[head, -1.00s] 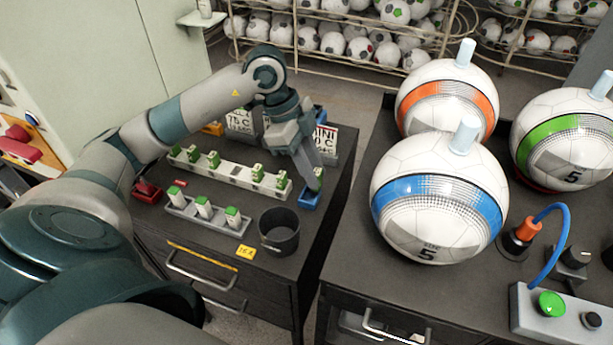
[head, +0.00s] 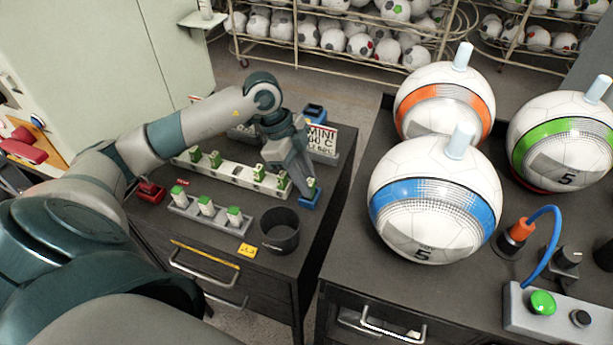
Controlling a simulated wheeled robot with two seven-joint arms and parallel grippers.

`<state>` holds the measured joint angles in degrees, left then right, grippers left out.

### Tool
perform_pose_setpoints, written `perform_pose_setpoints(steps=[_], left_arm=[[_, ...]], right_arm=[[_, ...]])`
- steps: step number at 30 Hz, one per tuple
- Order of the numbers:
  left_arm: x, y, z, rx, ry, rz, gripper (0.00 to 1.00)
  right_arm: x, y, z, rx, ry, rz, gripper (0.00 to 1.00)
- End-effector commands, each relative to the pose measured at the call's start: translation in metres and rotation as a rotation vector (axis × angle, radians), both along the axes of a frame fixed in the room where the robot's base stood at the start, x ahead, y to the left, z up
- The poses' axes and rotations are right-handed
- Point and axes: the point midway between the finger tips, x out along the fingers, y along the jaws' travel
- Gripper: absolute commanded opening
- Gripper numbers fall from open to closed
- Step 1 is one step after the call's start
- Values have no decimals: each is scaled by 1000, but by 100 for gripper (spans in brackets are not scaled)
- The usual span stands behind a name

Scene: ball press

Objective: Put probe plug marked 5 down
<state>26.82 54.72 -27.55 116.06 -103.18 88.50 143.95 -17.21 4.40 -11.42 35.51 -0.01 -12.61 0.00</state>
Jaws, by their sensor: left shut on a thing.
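My left gripper (head: 305,187) reaches down at the right edge of the left cabinet top. It is shut on a small white plug with a green top (head: 312,182). Its number cannot be read from here. The plug is upright over a small blue holder (head: 310,203), its lower end at or in the holder; I cannot tell whether it is seated. My right gripper is not in view.
A long white rack (head: 236,172) with several green-topped plugs lies left of the gripper. A grey rack (head: 183,208) with 3 plugs and a dark cup (head: 280,230) stand in front. Large balls (head: 435,205) stand on the right cabinet.

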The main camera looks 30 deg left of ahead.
Motion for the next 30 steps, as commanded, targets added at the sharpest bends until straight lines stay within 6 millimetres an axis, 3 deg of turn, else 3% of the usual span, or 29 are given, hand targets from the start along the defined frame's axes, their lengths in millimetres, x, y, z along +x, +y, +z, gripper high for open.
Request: perform_pose_setpoints(steps=[13, 14, 15, 16, 30], left_arm=[[0, 0, -6, 0, -1, 0, 1], [0, 0, -5, 0, -1, 0, 30], [0, 0, -5, 0, -1, 0, 39], [0, 0, -5, 0, -1, 0, 41], [0, 2, 2, 2, -3, 0, 41]], right_arm=[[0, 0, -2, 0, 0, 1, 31], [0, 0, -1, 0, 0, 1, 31], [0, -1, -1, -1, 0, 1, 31], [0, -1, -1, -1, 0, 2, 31], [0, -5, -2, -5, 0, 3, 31]])
